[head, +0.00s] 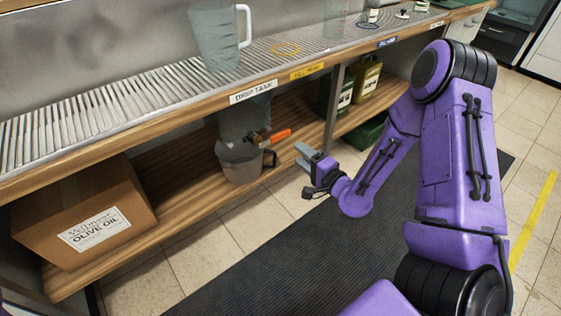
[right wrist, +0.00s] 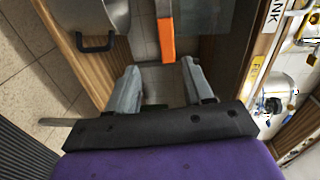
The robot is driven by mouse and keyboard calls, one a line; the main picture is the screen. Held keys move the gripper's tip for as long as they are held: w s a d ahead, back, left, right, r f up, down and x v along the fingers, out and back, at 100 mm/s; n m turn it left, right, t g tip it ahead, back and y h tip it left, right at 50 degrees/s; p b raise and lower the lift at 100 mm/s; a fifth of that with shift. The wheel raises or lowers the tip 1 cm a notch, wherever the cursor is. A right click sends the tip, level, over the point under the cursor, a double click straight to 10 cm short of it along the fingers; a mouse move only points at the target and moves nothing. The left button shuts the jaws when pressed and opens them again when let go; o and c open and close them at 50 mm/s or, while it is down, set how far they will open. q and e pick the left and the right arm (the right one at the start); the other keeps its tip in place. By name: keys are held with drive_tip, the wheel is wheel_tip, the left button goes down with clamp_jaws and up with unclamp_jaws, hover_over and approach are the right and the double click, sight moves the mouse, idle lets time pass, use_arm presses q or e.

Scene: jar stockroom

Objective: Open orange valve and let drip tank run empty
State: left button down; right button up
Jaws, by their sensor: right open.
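The orange valve handle (head: 280,135) sticks out from a brass-coloured fitting under the dark see-through drip tank (head: 240,117), below the counter. A grey pot (head: 240,165) with a dark handle stands on the lower shelf under the valve. My right gripper (head: 304,157) is open and empty, just right of the handle and apart from it. In the right wrist view the orange handle (right wrist: 167,38) points toward the gap between the open fingers (right wrist: 160,86). The pot (right wrist: 95,14) and tank (right wrist: 230,25) also show there. The liquid level cannot be made out. My left gripper is out of view.
The counter edge carries a "DRIP TANK" label (head: 253,91). A cardboard olive oil box (head: 85,215) sits left on the lower shelf. Green and yellow cans (head: 367,80) stand right behind a post (head: 333,105). A clear jug (head: 215,40) stands on the slatted counter. The floor mat (head: 280,250) is clear.

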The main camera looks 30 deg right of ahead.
sight(282, 137)
drive_tip(key=shift+m+t+y, duration=0.3)
drive_tip(key=shift+t, duration=0.1)
drive_tip(key=w, duration=0.3)
drive_tip(key=w+b, duration=0.1)
drive_tip(key=w, duration=0.7)
drive_tip(key=shift+a+r, duration=0.2)
drive_tip(key=shift+a, duration=0.05)
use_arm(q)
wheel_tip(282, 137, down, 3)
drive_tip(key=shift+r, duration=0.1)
use_arm(e)
drive_tip(key=shift+c, duration=0.3)
clamp_jaws()
